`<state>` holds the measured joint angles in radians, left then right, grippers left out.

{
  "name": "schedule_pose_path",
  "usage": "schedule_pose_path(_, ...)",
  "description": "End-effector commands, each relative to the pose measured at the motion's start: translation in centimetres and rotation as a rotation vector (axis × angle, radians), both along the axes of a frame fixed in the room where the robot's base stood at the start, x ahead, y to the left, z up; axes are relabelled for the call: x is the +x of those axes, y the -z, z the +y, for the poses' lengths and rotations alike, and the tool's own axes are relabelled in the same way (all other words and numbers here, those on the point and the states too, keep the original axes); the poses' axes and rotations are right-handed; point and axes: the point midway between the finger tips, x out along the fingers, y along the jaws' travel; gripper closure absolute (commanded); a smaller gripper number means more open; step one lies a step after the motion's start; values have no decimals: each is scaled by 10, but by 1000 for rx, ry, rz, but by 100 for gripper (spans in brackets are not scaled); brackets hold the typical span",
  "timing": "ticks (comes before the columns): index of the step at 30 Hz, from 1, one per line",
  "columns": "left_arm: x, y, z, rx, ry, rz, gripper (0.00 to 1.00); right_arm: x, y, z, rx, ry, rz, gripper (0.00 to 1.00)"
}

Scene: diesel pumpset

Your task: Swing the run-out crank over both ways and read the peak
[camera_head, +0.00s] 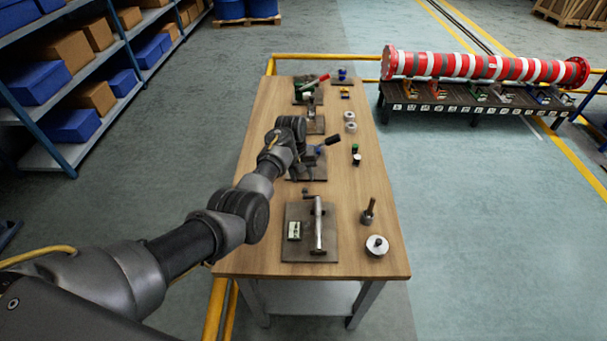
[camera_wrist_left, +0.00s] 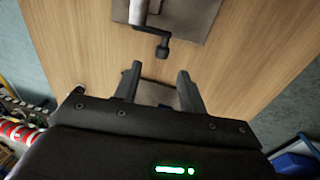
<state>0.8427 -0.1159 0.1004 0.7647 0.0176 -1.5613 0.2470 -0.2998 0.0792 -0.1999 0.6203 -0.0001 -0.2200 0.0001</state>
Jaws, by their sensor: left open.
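The nearest fixture on the bench is a grey plate (camera_head: 328,248) with a metal cylinder (camera_head: 319,230) lying along it and a small pale readout (camera_head: 294,230) at its left, too small to read. A short dark crank (camera_head: 305,192) is at the cylinder's far end; I take it for the run-out crank. In the left wrist view, the crank (camera_wrist_left: 162,48) hangs at the top, apart from my fingers. My left gripper (camera_wrist_left: 158,85) is open and empty, pointing down over the bench. In the head view my left gripper (camera_head: 308,156) is beyond the crank, its fingertips mostly hidden.
A second fixture with a black-handled lever (camera_head: 328,141) stands close to my left gripper. More fixtures line the far bench. A round metal disc (camera_head: 377,245) and an upright pin (camera_head: 368,211) stand at the right. Bare wood (camera_head: 374,185) is clear there.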

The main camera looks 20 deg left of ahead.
Motion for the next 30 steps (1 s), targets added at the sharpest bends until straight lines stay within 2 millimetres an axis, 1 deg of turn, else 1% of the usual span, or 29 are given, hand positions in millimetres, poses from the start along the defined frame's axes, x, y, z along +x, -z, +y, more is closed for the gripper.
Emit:
schedule_pose_path(1,-1,-15,1,0,-1,0,59,0,-17,0,0,0,0,64)
schedule_pose_path(2,0,-15,2,1,0,-3,59,0,-9,0,0,0,0,64)
schedule_pose_path(3,0,-21,3,0,-1,-4,59,0,-6,0,0,0,0,64)
schedule_pose_path(6,-1,-38,6,0,0,-3,59,0,-5,0,0,0,0,64)
schedule_pose_path(9,-1,-49,7,0,0,-1,59,-1,-5,0,0,0,1,64)
schedule_pose_path(12,-2,-55,8,0,0,0,59,-1,-5,0,0,0,1,64)
schedule_pose_path(15,-2,-58,8,0,0,0,59,-1,-5,0,0,0,1,64)
schedule_pose_path(23,-2,-58,9,0,0,0,59,-1,-5,0,0,0,1,64)
schedule_pose_path(25,-5,-54,10,2,0,0,59,-1,-5,0,0,0,1,64)
schedule_pose_path(26,-7,-51,12,5,-1,-3,59,-1,-5,0,0,0,1,64)
schedule_pose_path(28,-16,-39,18,14,-2,-10,59,-1,-5,0,0,0,1,64)
schedule_pose_path(30,-32,-19,28,32,0,-23,59,-1,-5,0,0,0,1,64)
